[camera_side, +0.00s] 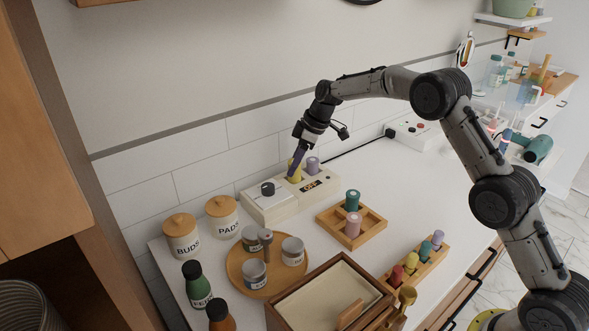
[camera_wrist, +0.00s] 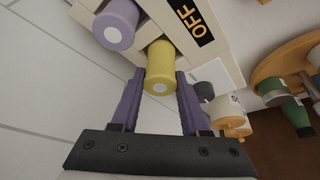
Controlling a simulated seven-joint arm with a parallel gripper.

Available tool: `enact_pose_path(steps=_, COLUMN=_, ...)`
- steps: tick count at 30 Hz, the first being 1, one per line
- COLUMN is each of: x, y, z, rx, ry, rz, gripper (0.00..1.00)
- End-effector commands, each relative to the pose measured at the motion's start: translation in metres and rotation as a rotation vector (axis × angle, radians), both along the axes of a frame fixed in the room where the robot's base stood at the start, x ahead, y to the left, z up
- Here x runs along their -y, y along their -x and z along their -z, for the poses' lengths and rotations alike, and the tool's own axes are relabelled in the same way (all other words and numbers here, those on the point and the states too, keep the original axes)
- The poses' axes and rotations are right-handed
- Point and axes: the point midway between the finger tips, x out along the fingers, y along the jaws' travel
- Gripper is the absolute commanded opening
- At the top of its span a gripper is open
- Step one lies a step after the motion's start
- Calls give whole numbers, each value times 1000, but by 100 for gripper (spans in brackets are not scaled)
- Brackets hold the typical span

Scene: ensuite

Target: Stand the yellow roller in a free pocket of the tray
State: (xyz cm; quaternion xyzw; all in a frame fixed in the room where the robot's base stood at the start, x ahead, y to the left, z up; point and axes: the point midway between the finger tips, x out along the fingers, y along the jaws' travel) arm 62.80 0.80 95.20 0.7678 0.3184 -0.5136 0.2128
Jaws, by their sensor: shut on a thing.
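The yellow roller (camera_side: 295,177) stands in the white warmer unit (camera_side: 270,208) by the wall, beside a lilac roller (camera_side: 312,165). My gripper (camera_side: 297,163) reaches down to it with its purple fingers shut on its sides. In the wrist view the yellow roller (camera_wrist: 160,68) sits between the fingertips of my gripper (camera_wrist: 161,80), with the lilac roller (camera_wrist: 115,25) to its left. The wooden tray (camera_side: 368,236) stands to the right of the warmer. It holds a green roller (camera_side: 352,199) at the back and a pink roller (camera_side: 352,225) at the front; its left and right pockets look empty.
A rack (camera_side: 425,268) with several coloured rollers stands at front right. A wooden box (camera_side: 375,308) and a round board (camera_side: 234,275) with tins are in front. Jars (camera_side: 182,240) and bottles (camera_side: 196,285) stand at left. The counter's back right is mostly clear.

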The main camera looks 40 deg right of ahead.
Motion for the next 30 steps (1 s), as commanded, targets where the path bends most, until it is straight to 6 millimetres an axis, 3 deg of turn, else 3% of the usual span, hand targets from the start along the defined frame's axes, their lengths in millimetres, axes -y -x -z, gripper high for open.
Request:
enact_pose_path(steps=5, x=0, y=13, z=-28, rx=2, ry=0, rz=2, gripper=0)
enact_pose_path(steps=12, x=1, y=57, z=-77, rx=3, ry=-1, rz=2, gripper=0)
enact_pose_path(steps=21, x=1, y=112, z=-99, rx=3, ry=0, rz=1, gripper=0)
enact_pose_path(steps=30, x=2, y=135, z=-107, rx=20, ry=4, rz=-7, gripper=0)
